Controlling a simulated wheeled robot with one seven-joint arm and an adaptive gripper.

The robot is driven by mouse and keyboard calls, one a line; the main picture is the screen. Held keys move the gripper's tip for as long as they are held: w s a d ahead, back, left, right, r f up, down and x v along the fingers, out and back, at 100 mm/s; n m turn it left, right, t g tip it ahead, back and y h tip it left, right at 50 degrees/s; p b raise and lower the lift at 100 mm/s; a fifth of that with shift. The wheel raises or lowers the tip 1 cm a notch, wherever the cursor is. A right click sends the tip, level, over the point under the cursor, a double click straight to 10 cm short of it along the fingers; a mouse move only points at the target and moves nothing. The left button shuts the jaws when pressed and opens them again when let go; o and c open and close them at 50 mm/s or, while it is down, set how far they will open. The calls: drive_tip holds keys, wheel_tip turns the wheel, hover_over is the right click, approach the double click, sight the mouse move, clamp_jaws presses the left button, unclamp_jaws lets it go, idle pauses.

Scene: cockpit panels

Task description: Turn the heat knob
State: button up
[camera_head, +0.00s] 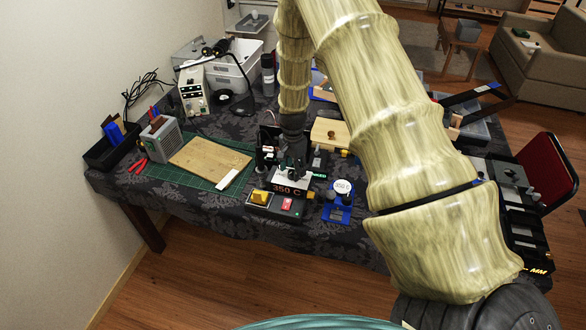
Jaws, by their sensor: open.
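A small dark station with a display reading "350 C" (287,189) stands near the front edge of the table. A yellow block-like part (260,196) sits at its front left, and a red switch (287,204) is on its front. I cannot make out which part is the heat knob; it may be hidden. My gripper (291,174) points down just behind and above the display. Its dark fingers are small and blend with the dark parts around them. It appears empty, with its jaws open. I cannot tell whether it touches the station.
A blue holder with a white round piece (342,187) stands close on the right. A wooden board (210,160) lies on a green mat (191,184) at left. A wooden box (330,132) is behind. My arm hides the table's right middle.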

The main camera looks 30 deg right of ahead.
drive_tip(key=shift+w+f, duration=0.2)
drive_tip(key=shift+f, duration=0.65)
drive_tip(key=shift+s+r, duration=0.1)
drive_tip(key=shift+s, duration=0.05)
drive_tip(key=c, duration=1.1)
drive_tip(key=shift+o, duration=0.2)
